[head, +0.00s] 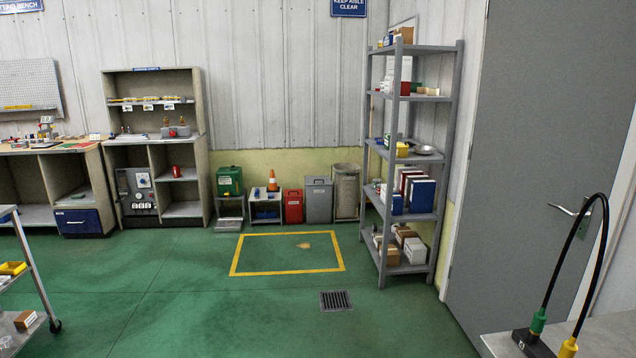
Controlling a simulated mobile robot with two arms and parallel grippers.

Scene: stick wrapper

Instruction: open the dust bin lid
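Several bin-like containers stand on the floor against the back wall, far from me. They are a red box (293,207) with a small pale label, a grey box (319,202) with a handle-like shape at its top, and a taller beige-grey bin (346,195) at their right. I cannot tell for certain which one is the dust bin. Neither of my grippers is in view.
A cart (35,270) stands at left.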

